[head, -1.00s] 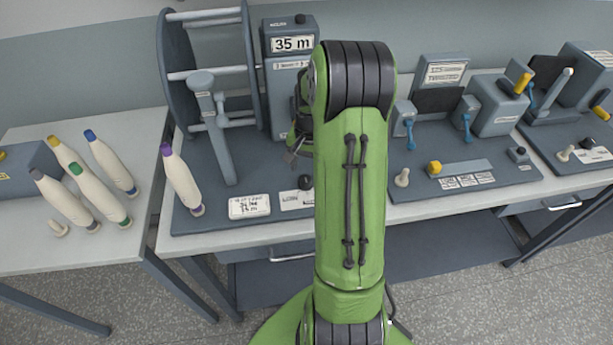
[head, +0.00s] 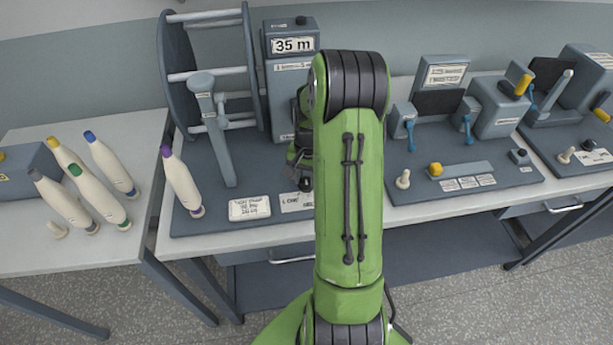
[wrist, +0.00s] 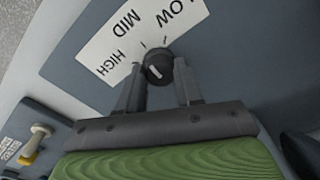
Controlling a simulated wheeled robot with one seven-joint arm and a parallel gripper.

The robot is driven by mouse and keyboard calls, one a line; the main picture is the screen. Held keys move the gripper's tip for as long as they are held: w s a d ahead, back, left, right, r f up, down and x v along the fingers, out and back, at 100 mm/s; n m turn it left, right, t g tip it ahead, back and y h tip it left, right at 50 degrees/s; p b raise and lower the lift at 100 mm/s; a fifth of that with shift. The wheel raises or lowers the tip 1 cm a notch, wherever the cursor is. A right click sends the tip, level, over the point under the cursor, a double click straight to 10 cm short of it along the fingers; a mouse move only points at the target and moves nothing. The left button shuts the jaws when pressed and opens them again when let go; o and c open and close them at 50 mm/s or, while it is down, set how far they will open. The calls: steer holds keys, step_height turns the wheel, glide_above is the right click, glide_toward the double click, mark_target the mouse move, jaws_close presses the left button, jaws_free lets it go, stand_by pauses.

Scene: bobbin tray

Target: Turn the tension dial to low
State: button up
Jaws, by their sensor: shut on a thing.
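The tension dial (wrist: 158,67) is a small round black knob with a white mark on top. It sits beside a white label (wrist: 135,35) reading HIGH, MID and LOW, with short tick lines around the knob. The white mark runs slantwise; which end is its pointer is hard to tell. My gripper (wrist: 159,80) has one finger on each side of the knob and is shut on it. In the head view the dial (head: 305,184) shows as a dark knob at the left edge of my green arm, with my gripper just above it, partly hidden.
A reel on a stand (head: 182,75) and a box reading 35 m (head: 292,85) stand behind. A purple-tipped bobbin (head: 181,180) is to the left, and several bobbins stand on the left table. Benches with levers (head: 465,120) lie to the right.

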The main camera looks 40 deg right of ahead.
mark_target(307, 182)
steer(key=shift+m, duration=0.3)
steer(key=m+b, duration=0.1)
steer(key=m, duration=0.3)
steer(key=shift+m, duration=2.5)
steer(key=o, duration=1)
steer(key=shift+o, duration=0.2)
steer(key=shift+r, duration=0.1)
step_height(307, 182, up, 16)
steer(key=p, duration=0.2)
steer(key=shift+s+a+f, duration=0.2)
steer(key=shift+s, duration=0.1)
